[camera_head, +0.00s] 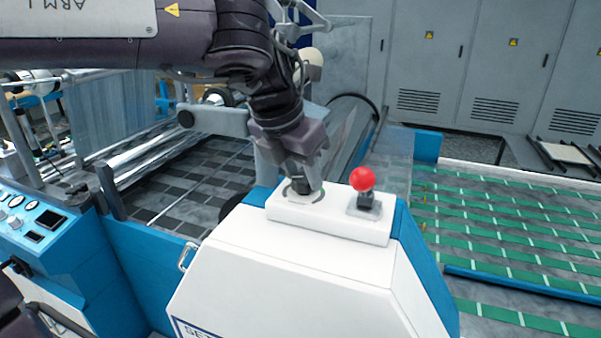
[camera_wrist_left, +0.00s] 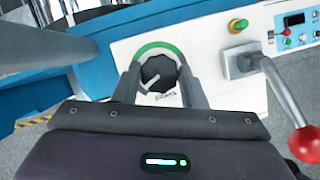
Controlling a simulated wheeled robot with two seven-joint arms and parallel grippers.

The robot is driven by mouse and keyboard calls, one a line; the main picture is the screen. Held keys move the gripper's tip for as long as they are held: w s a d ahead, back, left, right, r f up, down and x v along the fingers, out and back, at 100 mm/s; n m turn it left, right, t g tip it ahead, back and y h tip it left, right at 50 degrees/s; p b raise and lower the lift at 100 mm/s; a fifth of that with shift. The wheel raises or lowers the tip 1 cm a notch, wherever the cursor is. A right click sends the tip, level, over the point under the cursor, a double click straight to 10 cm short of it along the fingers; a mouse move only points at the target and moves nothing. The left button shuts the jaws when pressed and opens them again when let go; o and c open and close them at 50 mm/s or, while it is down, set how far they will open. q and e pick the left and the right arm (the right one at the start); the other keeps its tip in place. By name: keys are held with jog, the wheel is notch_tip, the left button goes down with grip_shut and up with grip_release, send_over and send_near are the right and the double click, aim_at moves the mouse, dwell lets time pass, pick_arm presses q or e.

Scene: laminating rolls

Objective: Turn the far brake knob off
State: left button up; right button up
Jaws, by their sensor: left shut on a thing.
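The brake knob (camera_wrist_left: 158,74) is a dark round dial with a pale pointer line, set in a green and white ring on a white panel in the left wrist view. My left gripper (camera_wrist_left: 158,88) has its two fingers on either side of the knob and is shut on it. In the head view my left gripper (camera_head: 304,186) comes down from above onto the white console top (camera_head: 277,209), and the knob is mostly hidden beneath it. My right gripper is not in view.
A lever with a red ball (camera_head: 362,179) stands just right of the gripper on the same console; it also shows in the wrist view (camera_wrist_left: 303,144). A green button (camera_wrist_left: 238,25) sits behind the lever. Grey cabinets (camera_head: 460,70) line the back.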

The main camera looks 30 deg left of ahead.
pick_arm(q)
jog(key=shift+d+n+y, duration=0.15)
jog(key=shift+n+y, duration=0.65)
jog(key=shift+n, duration=1.3)
jog(key=o, duration=1)
jog(key=v, duration=0.7)
jog(key=shift+r, duration=0.45)
